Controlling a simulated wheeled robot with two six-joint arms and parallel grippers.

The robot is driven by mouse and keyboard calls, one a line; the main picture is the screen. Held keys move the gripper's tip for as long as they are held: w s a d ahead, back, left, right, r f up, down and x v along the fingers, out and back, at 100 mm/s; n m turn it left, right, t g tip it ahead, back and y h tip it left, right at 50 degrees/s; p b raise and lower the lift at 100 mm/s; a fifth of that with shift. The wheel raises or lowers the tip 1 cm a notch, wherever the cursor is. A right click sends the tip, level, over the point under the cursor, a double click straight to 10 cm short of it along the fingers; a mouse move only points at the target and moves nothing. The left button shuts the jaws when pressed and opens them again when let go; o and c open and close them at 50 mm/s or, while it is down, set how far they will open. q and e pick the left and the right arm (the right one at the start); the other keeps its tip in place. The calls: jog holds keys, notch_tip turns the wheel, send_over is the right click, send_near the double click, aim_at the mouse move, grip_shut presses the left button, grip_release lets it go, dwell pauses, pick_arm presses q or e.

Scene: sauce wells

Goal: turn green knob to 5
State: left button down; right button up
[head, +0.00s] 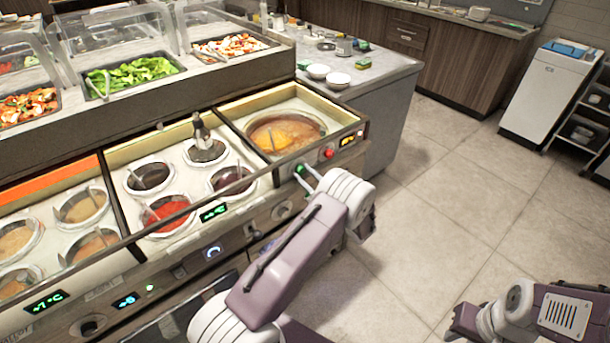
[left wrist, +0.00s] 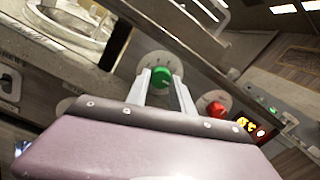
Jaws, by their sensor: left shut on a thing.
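The green knob (left wrist: 174,80) sits on a round pale dial on the counter's front panel. In the head view the green knob (head: 300,169) shows just beyond my left fingertips, partly covered. My left gripper (left wrist: 163,84) has a finger on either side of the knob and is shut on it. In the head view my left gripper (head: 305,178) reaches the panel from the front. The dial's marks are too small to read. My right arm shows low at the right, away from the counter; its fingers cannot be made out.
A red knob (head: 328,153) is right of the green one, beside a lit orange display (head: 352,138); its digits are unclear. Above is a large round sauce well (head: 284,133). Smaller wells lie left, behind the front rail. The tiled floor (head: 445,200) at right is clear.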

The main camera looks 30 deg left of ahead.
pick_arm(q)
jog(key=shift+f, duration=0.1)
jog(key=c, duration=1.1)
grip_release()
jog(key=v, duration=0.9)
